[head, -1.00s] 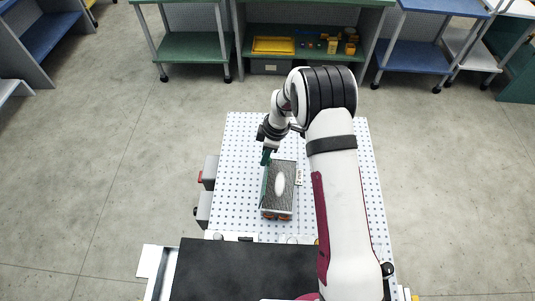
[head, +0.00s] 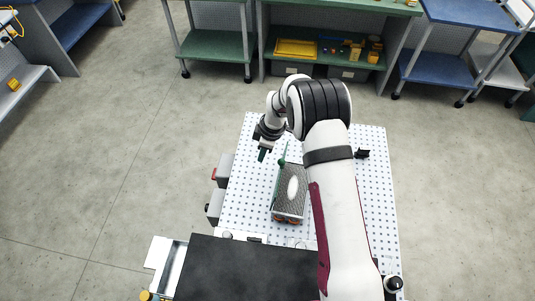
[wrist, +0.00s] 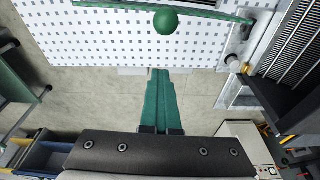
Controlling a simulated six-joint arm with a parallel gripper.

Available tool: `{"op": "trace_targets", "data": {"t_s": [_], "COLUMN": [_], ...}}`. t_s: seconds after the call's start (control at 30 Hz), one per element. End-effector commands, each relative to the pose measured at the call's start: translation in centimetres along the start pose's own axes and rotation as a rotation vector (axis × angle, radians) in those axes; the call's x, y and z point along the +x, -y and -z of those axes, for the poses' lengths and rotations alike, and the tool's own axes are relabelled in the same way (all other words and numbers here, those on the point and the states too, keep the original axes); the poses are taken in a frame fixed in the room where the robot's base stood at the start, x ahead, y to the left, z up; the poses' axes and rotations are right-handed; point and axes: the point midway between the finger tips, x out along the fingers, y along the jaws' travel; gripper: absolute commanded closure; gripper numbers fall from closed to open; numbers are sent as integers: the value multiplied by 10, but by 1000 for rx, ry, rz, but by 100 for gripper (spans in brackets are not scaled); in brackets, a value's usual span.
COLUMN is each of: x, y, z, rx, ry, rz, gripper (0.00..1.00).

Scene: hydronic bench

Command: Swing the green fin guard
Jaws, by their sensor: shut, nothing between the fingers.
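The green fin guard (head: 283,160) shows as a thin green piece at the left edge of the grey finned unit (head: 291,188), its far end standing out past the unit. In the wrist view the guard is a green bar (wrist: 215,13) across the top, with a round green knob (wrist: 166,22) on it. My gripper (head: 262,156) is just left of the guard's far end and apart from it. In the wrist view my gripper (wrist: 160,72) has its green fingers together and empty, pointing toward the knob with a gap between.
The unit stands on a white perforated bench top (head: 240,190). Grey boxes (head: 219,185) sit at its left edge. A small black item (head: 362,153) lies right of my arm. In the wrist view, dark fins (wrist: 300,40) stand at the right. The bench's far left is clear.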

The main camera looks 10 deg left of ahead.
Motion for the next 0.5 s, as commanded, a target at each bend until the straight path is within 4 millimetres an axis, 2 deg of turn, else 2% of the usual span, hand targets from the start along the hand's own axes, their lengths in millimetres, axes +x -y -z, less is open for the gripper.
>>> {"op": "trace_targets", "data": {"t_s": [0.23, 0.5], "x": [6, 7], "y": [0, 0], "z": [20, 24], "rx": [0, 1], "ry": [-1, 0], "rz": [1, 1], "gripper": [100, 100]}}
